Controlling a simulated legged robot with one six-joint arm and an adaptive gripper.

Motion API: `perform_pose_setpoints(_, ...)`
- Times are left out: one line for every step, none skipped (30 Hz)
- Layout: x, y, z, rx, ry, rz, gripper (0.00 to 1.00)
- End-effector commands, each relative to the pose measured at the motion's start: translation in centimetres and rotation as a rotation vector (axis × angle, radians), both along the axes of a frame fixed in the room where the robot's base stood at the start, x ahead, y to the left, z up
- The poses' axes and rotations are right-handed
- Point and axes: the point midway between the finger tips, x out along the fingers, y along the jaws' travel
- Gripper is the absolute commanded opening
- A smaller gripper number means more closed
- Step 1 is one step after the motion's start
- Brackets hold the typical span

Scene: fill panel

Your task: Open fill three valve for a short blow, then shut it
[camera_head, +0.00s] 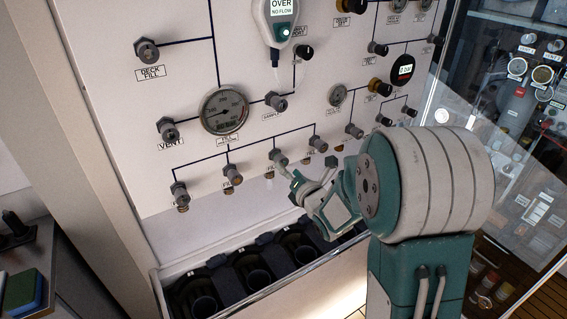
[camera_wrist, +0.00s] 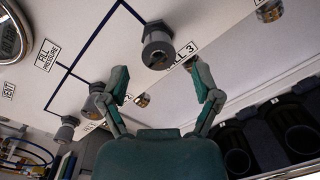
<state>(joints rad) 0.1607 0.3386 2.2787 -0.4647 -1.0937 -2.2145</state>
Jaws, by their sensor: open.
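The fill three valve is a grey knob (camera_wrist: 160,48) on the panel, beside its label reading FILL 3 (camera_wrist: 182,54) in the wrist view. In the head view it appears to be the third knob from the left (camera_head: 279,158) in the lower row. My gripper (camera_wrist: 161,84) is open and empty, its two fingers spread below the knob in the wrist picture and apart from it. In the head view my gripper (camera_head: 312,174) is just to the lower right of that knob. The knob's turn position cannot be read.
Similar fill knobs (camera_head: 230,172) stand close on both sides, joined by dark lines. A round gauge (camera_head: 224,111) sits above. A trough (camera_head: 215,300) with dark round holders runs below the panel. A handheld meter (camera_head: 277,20) reading OVER, NO FLOW hangs at the top.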

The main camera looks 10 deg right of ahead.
Motion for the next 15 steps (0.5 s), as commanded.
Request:
perform_pose_setpoints(0.9,0.3,-0.1,0.001,0.000,0.001,0.81)
perform_pose_setpoints(1.3,0.4,-0.1,0.001,0.000,0.001,0.81)
perform_pose_setpoints(1.9,0.5,0.0,0.001,0.000,0.001,0.81)
perform_pose_setpoints(2.2,0.6,-0.1,0.001,0.002,0.001,0.81)
perform_pose_setpoints(2.5,0.7,-0.1,0.001,0.001,0.001,0.81)
perform_pose_setpoints(2.9,0.8,-0.1,0.001,0.001,0.001,0.81)
perform_pose_setpoints(3.0,0.8,0.0,0.001,0.001,0.001,0.81)
perform_pose_setpoints(3.2,0.8,0.0,0.001,0.001,0.001,0.81)
perform_pose_setpoints(3.4,0.9,0.0,0.001,0.000,0.000,0.81)
perform_pose_setpoints(3.4,0.9,0.0,0.001,0.000,0.000,0.81)
perform_pose_setpoints(3.5,0.9,0.0,0.001,0.000,0.000,0.81)
perform_pose_setpoints(3.5,0.9,0.0,0.002,0.000,0.000,0.81)
perform_pose_setpoints(3.5,0.9,0.0,0.002,0.000,0.000,0.81)
perform_pose_setpoints(3.5,0.9,0.0,0.002,0.000,0.000,0.81)
perform_pose_setpoints(3.5,0.9,0.0,0.002,0.000,0.000,0.81)
